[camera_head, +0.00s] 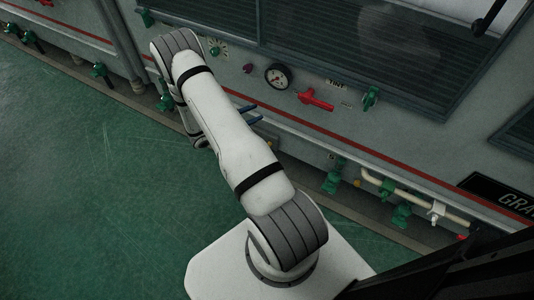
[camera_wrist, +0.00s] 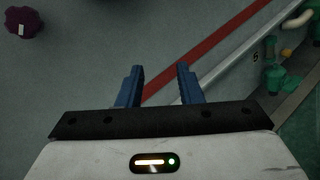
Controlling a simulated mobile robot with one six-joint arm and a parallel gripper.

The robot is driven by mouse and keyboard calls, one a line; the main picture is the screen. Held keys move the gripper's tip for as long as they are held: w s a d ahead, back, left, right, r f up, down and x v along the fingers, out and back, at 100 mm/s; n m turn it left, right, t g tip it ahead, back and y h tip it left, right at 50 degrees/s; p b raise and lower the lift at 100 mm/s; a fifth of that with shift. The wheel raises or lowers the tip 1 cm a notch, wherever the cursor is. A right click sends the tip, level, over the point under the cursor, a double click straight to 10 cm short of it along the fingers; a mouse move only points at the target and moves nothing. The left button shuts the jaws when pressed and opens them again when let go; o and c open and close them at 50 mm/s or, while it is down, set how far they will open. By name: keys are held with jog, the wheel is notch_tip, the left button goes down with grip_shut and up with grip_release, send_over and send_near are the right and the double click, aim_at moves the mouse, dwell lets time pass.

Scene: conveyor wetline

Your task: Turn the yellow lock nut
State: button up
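My gripper (camera_wrist: 160,72) is open and empty, with its two blue fingers apart in front of the grey panel. In the head view the fingertips (camera_head: 252,112) show just past my white forearm, which hides the rest of the gripper. A small yellow part (camera_wrist: 287,53) shows at the right of the wrist view, beside a green valve (camera_wrist: 272,76) and well away from the fingers. A small yellow spot (camera_head: 357,183) is near the pale pipe in the head view. Both are too small to confirm as the lock nut.
The panel carries a round gauge (camera_head: 278,77), a red handle (camera_head: 316,99) and a green valve (camera_head: 371,97). Lower down are a pale pipe (camera_head: 415,197) and more green valves (camera_head: 402,215). A purple knob (camera_wrist: 23,22) is at the wrist view's upper left. Green floor (camera_head: 70,190) is clear.

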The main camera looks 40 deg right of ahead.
notch_tip(320, 180, down, 28)
jog(key=s+a+f+n+t+b, duration=0.1)
jog(key=s+n+t+b, duration=0.2)
jog(key=n+t+b, duration=0.45)
jog(key=w+d+t, duration=0.1)
jog(key=w+d, duration=0.2)
jog(key=d, duration=0.3)
jog(key=shift+d+r+n+b, duration=0.3)
jog(key=shift+r+n+b, duration=0.05)
jog(key=shift+c, duration=0.4)
grip_shut()
